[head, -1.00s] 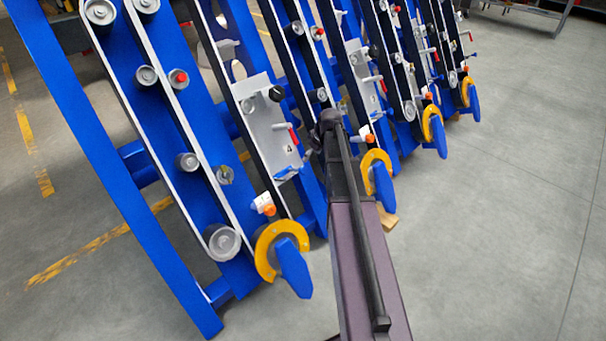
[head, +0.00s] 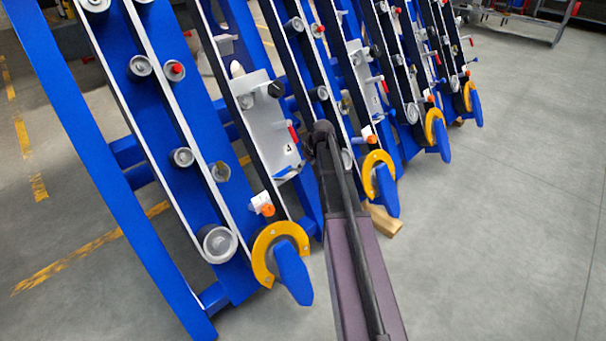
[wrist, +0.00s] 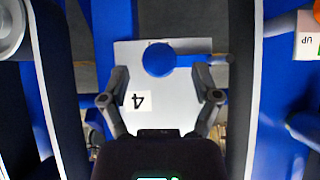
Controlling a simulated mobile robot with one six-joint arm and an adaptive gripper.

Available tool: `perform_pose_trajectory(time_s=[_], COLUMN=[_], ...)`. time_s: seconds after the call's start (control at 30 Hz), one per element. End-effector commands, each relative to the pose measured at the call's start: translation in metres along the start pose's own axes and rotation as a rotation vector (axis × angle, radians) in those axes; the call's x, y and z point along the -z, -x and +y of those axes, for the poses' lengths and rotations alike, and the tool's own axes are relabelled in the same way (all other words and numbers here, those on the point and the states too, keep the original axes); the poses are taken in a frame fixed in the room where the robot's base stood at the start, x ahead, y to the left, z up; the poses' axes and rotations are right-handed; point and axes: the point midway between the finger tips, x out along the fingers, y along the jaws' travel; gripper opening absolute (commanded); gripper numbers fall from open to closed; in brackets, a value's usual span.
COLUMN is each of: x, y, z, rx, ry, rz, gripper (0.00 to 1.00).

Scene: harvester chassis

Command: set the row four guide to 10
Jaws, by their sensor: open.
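In the wrist view a pale plate (wrist: 180,112) carries a white label with a dark 4 (wrist: 138,100). A round blue knob (wrist: 158,60) stands at the plate's upper part, with a blue bar (wrist: 205,60) running right from it. It may be the row four guide; I cannot tell its setting, and no 10 is legible. My gripper (wrist: 162,82) is open and empty, its fingers left and right just below the knob, apart from it. In the head view my arm hides the gripper.
Blue row units with belts and rollers (head: 218,243) stand in a line. Dark and blue rails flank the plate closely in the wrist view. Yellow guards (head: 266,262) with blue tips sit at the row ends. A wooden block (head: 384,219) lies on the floor. The right floor is clear.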

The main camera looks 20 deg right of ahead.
Motion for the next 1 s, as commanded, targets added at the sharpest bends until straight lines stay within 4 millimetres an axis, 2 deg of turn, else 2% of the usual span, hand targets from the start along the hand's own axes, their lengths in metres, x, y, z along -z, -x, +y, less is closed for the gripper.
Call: perform_pose_trajectory(time_s=[0.03,0.2,0.7,0.73,0.77,0.9,1.0], x=[-0.001,-0.001,0.000,0.000,0.000,0.000,0.000], y=[-0.007,-0.016,-0.019,-0.019,-0.019,-0.019,-0.019], z=[0.000,0.000,0.000,0.000,0.000,0.000,0.000], rx=[0.000,0.000,0.000,0.000,0.000,0.000,0.000], ry=[0.000,0.000,0.000,0.000,0.000,0.000,0.000], rz=[0.000,0.000,0.000,0.000,0.000,0.000,0.000], gripper=[0.80,0.80,0.80,0.77,0.68,0.27,0.00])
